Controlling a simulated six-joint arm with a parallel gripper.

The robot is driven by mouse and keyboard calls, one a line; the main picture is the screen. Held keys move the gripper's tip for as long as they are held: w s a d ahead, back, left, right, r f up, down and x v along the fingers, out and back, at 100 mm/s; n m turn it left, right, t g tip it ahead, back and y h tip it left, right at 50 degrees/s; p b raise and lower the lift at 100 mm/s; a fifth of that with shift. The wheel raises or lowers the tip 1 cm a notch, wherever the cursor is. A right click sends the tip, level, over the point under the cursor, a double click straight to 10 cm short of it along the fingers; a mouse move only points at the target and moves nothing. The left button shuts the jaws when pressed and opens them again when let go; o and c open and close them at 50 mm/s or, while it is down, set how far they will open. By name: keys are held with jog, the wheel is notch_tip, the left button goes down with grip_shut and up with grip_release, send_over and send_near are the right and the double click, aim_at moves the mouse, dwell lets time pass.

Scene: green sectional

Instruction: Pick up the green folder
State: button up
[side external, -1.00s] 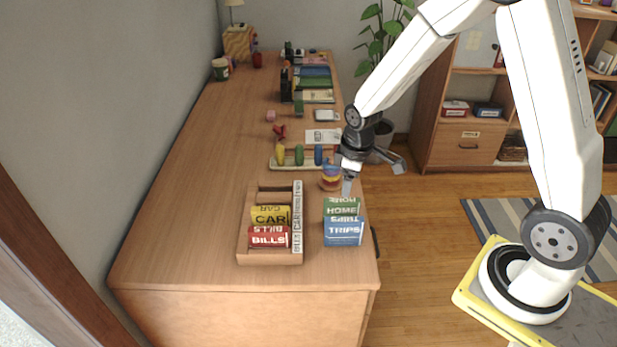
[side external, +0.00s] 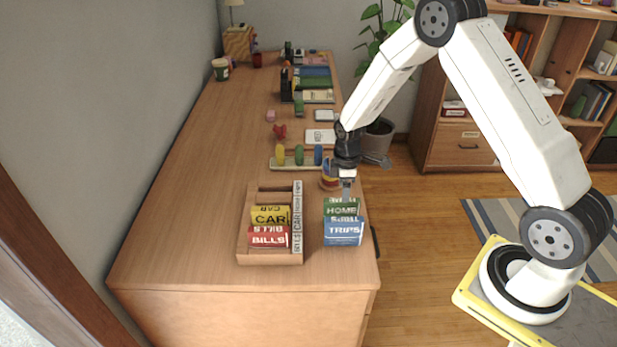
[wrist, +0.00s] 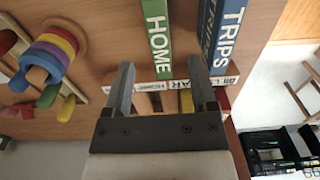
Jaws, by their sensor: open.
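The green folder (side external: 342,209), marked HOME, stands on the desk just behind the blue TRIPS folder (side external: 343,233). In the wrist view the green folder (wrist: 157,40) reaches down between my two fingertips, with the blue folder (wrist: 226,35) to its right. My gripper (side external: 347,192) points down just above the green folder's top in the side view. In the wrist view my gripper (wrist: 161,70) is open, a finger on either side of the green folder's line. Whether either finger touches it cannot be told.
A wooden organizer (side external: 272,258) holds the yellow CAR folder (side external: 270,217) and red BILLS folder (side external: 268,238), left of the green folder. A colourful ring stacker (side external: 328,180) stands close behind my gripper. The desk's left part is clear.

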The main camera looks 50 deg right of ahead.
aim_at(342, 205)
jog(key=shift+f, duration=0.85)
jog(key=shift+f, duration=0.1)
jog(key=shift+w+a+f, duration=0.1)
jog(key=shift+a+f, duration=0.05)
jog(key=shift+f, duration=2.35)
grip_shut()
